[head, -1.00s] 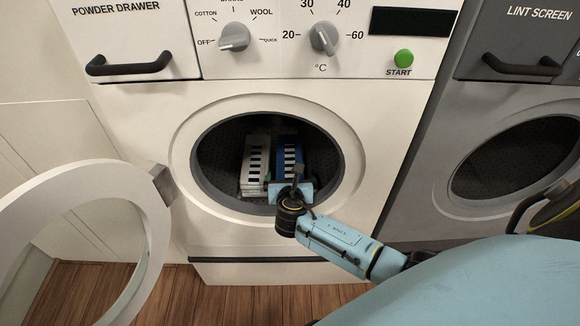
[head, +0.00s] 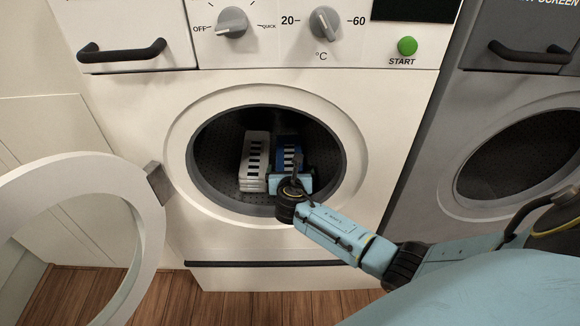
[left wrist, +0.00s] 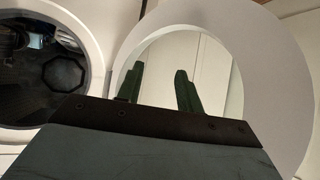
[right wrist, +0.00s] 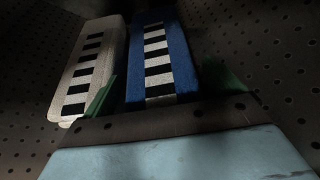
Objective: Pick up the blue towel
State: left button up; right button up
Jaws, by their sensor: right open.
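The blue towel (head: 287,142) lies in the drum of the white washer, with a black-and-white striped band along it. It also shows in the right wrist view (right wrist: 181,62). My right gripper (right wrist: 165,88) is open inside the drum. Its green fingers are on either side of the blue towel's near end, the left one between the blue towel and a white towel. In the head view my right gripper (head: 290,172) hides the towel's near part. My left gripper (left wrist: 158,86) is open and empty, seen only in the left wrist view, facing the round door.
The white towel (head: 253,158), folded and striped, lies just left of the blue one. The washer's opening rim (head: 183,150) surrounds my right wrist. The open round door (head: 152,215) stands at the left. A grey machine (head: 440,150) is at the right.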

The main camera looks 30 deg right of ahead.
jog(key=shift+s+f, duration=0.1)
jog(key=shift+f, duration=0.4)
jog(key=shift+c, duration=0.9)
jog(key=shift+w, duration=0.2)
jog(key=c, duration=0.9)
jog(key=shift+r, duration=0.25)
jog(key=shift+c, duration=0.4)
